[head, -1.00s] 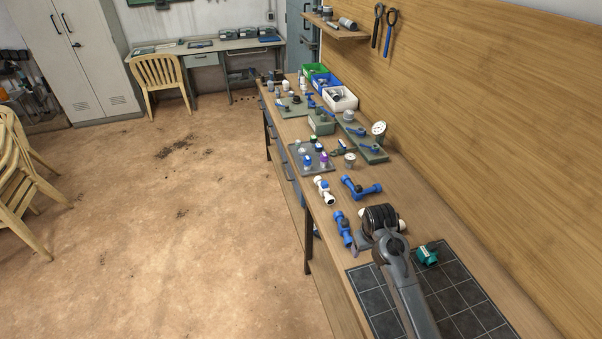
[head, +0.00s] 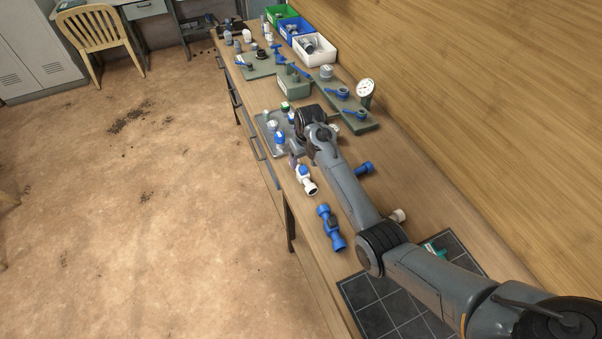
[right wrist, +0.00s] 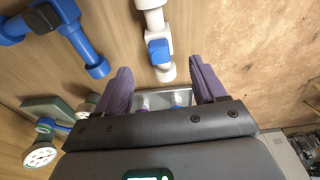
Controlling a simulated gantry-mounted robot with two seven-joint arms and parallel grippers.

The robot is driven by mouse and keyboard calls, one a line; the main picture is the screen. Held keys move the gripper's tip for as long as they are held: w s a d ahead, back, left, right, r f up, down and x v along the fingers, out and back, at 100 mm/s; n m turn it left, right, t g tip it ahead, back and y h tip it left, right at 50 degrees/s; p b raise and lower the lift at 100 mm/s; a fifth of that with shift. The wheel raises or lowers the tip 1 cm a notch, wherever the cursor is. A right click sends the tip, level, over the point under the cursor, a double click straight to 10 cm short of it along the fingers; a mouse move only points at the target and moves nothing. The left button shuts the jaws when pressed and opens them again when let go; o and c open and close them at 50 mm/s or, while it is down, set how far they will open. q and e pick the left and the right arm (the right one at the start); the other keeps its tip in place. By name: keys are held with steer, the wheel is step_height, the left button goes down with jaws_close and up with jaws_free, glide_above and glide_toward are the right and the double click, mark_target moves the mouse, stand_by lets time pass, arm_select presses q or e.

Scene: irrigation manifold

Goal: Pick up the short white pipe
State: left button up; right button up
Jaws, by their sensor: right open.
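A white pipe fitting with a blue valve body (head: 306,179) lies near the bench's front edge. In the right wrist view this white-and-blue fitting (right wrist: 158,45) lies beyond the fingers, its near end around the gap between them. A short white cylindrical piece (head: 398,215) shows beside my right forearm, partly hidden by it; it may be the short white pipe, but I cannot tell for sure. My right gripper (right wrist: 158,78) is open, with two purple fingers apart and nothing between them. In the head view its hand (head: 295,155) is largely hidden beside the grey tray. My left gripper is not in view.
A blue valve fitting (head: 330,228) lies near the front edge. A blue tee fitting (right wrist: 70,30) lies beside the white-and-blue one. A grey tray (head: 265,124) with small bottles, a green plate with a gauge (head: 365,88), and coloured bins (head: 314,48) stand farther back. A dark tiled mat (head: 375,308) is nearer.

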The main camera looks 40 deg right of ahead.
mark_target(303, 168)
steer(key=shift+w+d+f+b, duration=0.1)
steer(key=shift+w+f+b, duration=0.05)
steer(key=shift+f, duration=1.1)
steer(key=shift+w+a+f+b, duration=0.1)
steer(key=shift+f+b, duration=0.05)
steer(key=shift+f, duration=1.1)
steer(key=shift+w+d+f+b, duration=0.1)
steer(key=shift+w+f+b, duration=0.05)
steer(key=shift+f, duration=1.1)
steer(key=shift+c, duration=0.4)
steer(key=c, duration=1.1)
